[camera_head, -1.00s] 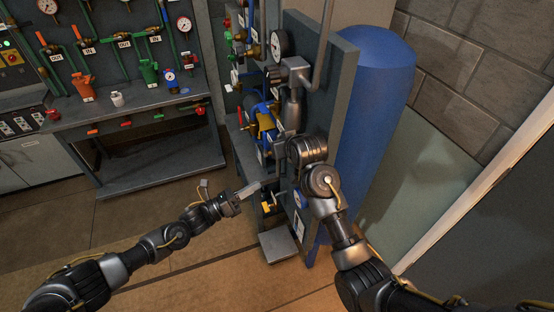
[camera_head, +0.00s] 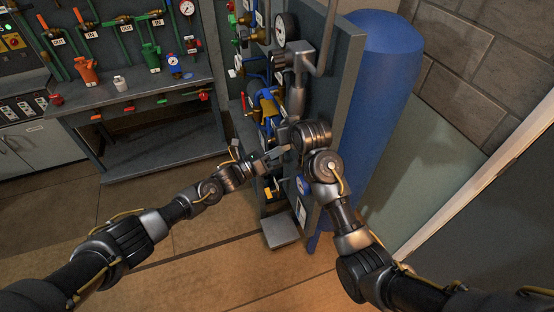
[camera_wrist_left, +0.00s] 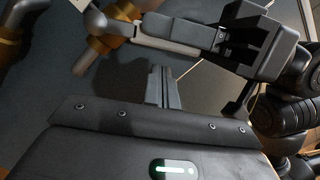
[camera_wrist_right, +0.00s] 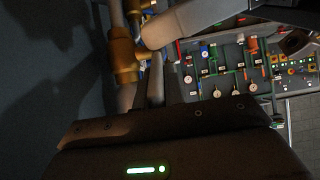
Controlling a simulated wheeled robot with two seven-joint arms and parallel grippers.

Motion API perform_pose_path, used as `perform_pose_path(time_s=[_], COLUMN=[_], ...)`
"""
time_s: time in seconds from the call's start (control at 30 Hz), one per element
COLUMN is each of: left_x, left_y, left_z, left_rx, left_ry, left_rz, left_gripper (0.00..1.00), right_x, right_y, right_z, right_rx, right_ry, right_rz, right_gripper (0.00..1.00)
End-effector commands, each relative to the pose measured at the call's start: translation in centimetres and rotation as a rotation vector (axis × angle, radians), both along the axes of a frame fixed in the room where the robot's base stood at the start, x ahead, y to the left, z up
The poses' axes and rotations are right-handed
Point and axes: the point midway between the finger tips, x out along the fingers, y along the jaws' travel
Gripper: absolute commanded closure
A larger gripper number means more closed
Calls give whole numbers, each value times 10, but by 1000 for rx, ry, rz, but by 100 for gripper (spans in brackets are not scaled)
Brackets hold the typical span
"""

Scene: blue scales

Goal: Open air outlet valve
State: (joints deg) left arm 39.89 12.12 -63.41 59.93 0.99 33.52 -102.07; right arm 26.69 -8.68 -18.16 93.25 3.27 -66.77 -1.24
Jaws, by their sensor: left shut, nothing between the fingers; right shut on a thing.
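A brass valve fitting (camera_wrist_right: 124,55) on a pipe shows in the right wrist view, and brass pipework also shows in the left wrist view (camera_wrist_left: 100,58). My right gripper (camera_wrist_right: 156,62) is shut, its fingertips against a brass part beside the fitting; the exact grip is partly hidden. In the head view my right wrist covers this spot. My left gripper (camera_head: 284,149) is shut and empty, close beside the right one. In the left wrist view its fingers (camera_wrist_left: 162,72) are together, just below the right gripper's grey fingers (camera_wrist_left: 160,36).
The blue tank (camera_head: 375,110) stands behind the grey panel, with a gauge (camera_head: 287,27) and blue and yellow parts (camera_head: 266,104). A workbench (camera_head: 140,92) with valves stands at left. A small grey step (camera_head: 281,229) is below. The floor left of it is clear.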

Motion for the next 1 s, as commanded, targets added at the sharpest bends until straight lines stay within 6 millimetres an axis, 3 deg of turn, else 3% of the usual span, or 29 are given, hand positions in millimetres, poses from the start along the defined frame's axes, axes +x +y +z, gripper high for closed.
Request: perform_pose_path(time_s=[0.9, 0.93, 1.0], left_x=[15, 16, 16], left_y=[5, 6, 6], left_z=[27, 27, 27], left_rx=[-5, -6, -6], left_ry=[-8, -9, -10], left_rz=[5, 5, 6], left_gripper=[100, 100, 100], right_x=[1, 1, 0], right_y=[0, 0, 0], right_z=[2, 2, 2], right_rx=[2, 2, 1], right_ry=[-5, -5, -4], right_rz=[0, 0, 0], right_gripper=[100, 86, 77])
